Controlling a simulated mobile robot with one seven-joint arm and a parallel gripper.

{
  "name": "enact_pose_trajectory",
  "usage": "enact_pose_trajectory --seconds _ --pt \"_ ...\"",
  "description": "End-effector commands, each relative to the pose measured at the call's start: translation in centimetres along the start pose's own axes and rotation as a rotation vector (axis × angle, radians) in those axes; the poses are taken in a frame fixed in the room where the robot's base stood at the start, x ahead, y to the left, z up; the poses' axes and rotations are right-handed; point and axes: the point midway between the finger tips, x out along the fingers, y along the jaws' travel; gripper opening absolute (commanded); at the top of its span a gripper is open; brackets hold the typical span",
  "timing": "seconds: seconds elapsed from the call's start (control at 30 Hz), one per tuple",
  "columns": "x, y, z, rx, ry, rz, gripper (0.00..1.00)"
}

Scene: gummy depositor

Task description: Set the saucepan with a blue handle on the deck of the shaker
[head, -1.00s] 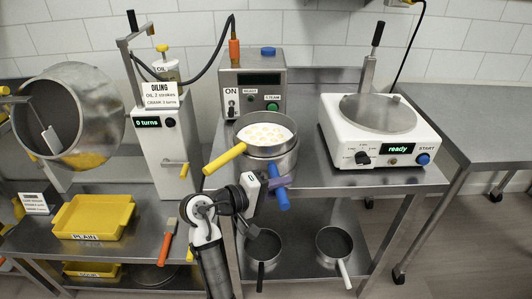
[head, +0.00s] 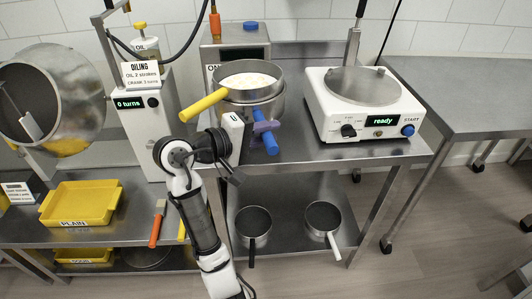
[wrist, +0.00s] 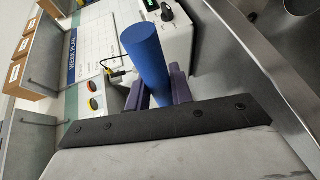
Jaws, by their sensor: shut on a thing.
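The blue-handled saucepan is steel (head: 266,108) with a blue handle (head: 270,143) pointing toward me in the head view. My gripper (head: 264,126), with purple fingers, is shut on this handle; the wrist view shows the blue handle (wrist: 154,55) between the fingers (wrist: 160,88). A yellow-handled saucepan (head: 205,104) with pale contents sits on top of the blue-handled one, hiding most of its rim. Both are up in front of the control box. The shaker (head: 345,118) is white, reads "ready", and stands to the right with its round steel deck (head: 363,84) bare.
The control box (head: 235,40) stands behind the pans. The oiling machine (head: 145,145) stands left. An upright lever (head: 358,30) rises behind the shaker deck. Two more saucepans (head: 253,222) (head: 323,216) sit on the lower shelf. The table at right (head: 460,95) is clear.

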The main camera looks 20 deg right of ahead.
Motion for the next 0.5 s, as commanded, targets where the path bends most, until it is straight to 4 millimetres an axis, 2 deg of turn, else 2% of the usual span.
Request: enact_pose_trajectory --seconds 0.03,0.2,0.5 --pt "-0.4 1.7 -0.2 0.014 0.004 0.007 0.00" --pt "-1.1 5.5 -0.3 0.012 0.003 0.005 0.00" --pt "-1.8 9.6 -0.6 0.006 0.002 0.005 0.00"
